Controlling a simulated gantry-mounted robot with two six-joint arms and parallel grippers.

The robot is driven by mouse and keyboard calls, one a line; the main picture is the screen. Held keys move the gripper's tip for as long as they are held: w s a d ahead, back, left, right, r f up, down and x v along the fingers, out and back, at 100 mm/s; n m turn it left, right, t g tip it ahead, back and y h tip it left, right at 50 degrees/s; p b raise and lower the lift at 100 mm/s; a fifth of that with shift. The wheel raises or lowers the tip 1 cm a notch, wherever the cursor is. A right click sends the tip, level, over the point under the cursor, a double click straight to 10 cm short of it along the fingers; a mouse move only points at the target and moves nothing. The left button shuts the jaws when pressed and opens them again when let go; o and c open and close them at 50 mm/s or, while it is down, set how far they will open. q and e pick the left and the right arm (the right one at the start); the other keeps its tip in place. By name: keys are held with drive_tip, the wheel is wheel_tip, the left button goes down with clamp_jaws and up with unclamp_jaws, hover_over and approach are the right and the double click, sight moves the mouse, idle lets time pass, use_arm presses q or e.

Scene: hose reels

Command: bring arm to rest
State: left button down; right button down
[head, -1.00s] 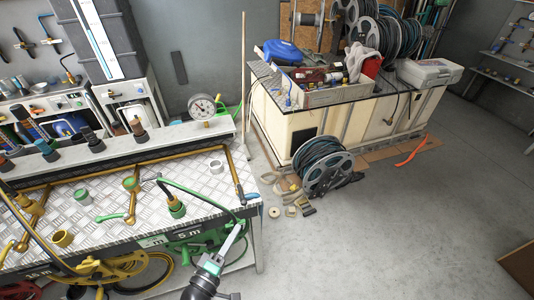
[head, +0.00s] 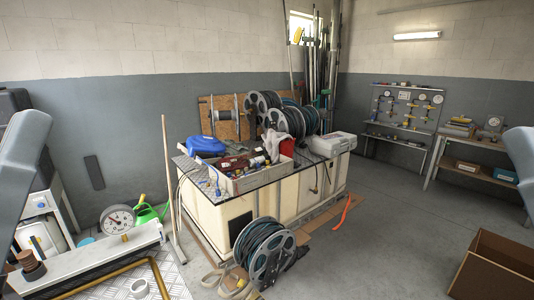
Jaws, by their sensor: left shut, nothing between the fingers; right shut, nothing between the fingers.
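Grey smooth links of my arms show at the two sides of the head view, one at the left edge and one at the right edge. Neither gripper's fingers are in the picture. The arms touch nothing that I can see. The metal-topped bench (head: 172,272) with brass pipework (head: 110,272) shows only at the lower left corner; the rest of it is cut off.
A cream cabinet (head: 205,221) carries a tool tray (head: 245,183), a blue jug (head: 207,145) and hose reels (head: 293,122). Another hose reel (head: 264,250) stands on the floor before it. A cardboard box (head: 490,266) is at lower right. Grey floor (head: 385,260) between is clear.

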use_arm(q)
wheel_tip(320, 180, up, 31)
drive_tip(key=a+m+y+p, duration=0.1)
drive_tip(key=y+p, duration=0.3)
drive_tip(key=p, duration=2.7)
drive_tip(key=shift+s+a+f+p, duration=0.2)
drive_tip(key=shift+a+p, duration=0.1)
drive_tip(key=shift+a, duration=0.15)
